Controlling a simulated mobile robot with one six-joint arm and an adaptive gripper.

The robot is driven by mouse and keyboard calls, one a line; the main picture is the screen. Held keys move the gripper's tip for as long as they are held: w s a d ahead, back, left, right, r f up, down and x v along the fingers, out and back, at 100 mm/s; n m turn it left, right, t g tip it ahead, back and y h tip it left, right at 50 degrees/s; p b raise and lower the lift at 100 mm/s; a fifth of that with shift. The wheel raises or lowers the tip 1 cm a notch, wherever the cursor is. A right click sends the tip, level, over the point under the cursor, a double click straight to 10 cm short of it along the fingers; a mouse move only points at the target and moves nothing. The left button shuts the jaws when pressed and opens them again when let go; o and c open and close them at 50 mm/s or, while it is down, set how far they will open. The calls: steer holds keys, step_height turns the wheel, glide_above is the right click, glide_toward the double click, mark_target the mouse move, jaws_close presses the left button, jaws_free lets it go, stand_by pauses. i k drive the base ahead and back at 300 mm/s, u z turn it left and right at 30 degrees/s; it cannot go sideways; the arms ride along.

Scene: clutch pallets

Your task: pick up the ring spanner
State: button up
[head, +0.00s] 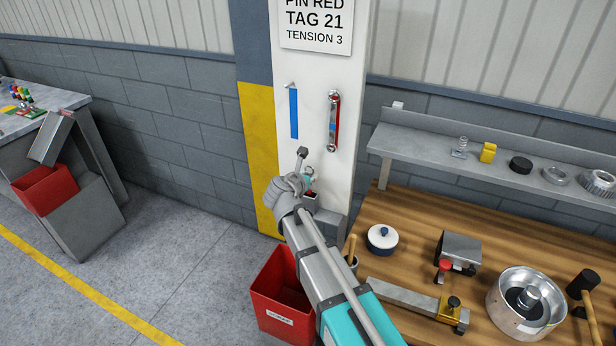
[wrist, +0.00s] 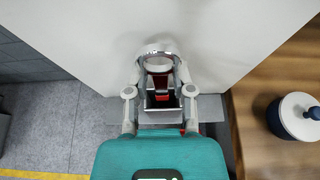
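A metal ring spanner (head: 332,120) hangs upright on the white column, with a red patch behind it. It has a ring at each end and a blue mark on the shank. My gripper (head: 304,164) is in front of the column, below and left of the spanner, and looks apart from it. In the wrist view the fingers of my gripper (wrist: 158,66) lean inward, and a shiny curved loop shows at their tips. I cannot tell what this loop belongs to or whether the fingers meet.
A blue strip (head: 293,113) is left of the spanner. A red bin (head: 280,305) stands on the floor below my arm. The wooden bench (head: 400,225) at the right holds a white lidded pot (head: 382,238) and tools. A shelf (head: 430,150) juts out above it.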

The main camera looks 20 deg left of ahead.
mark_target(333, 109)
steer(key=k, duration=1)
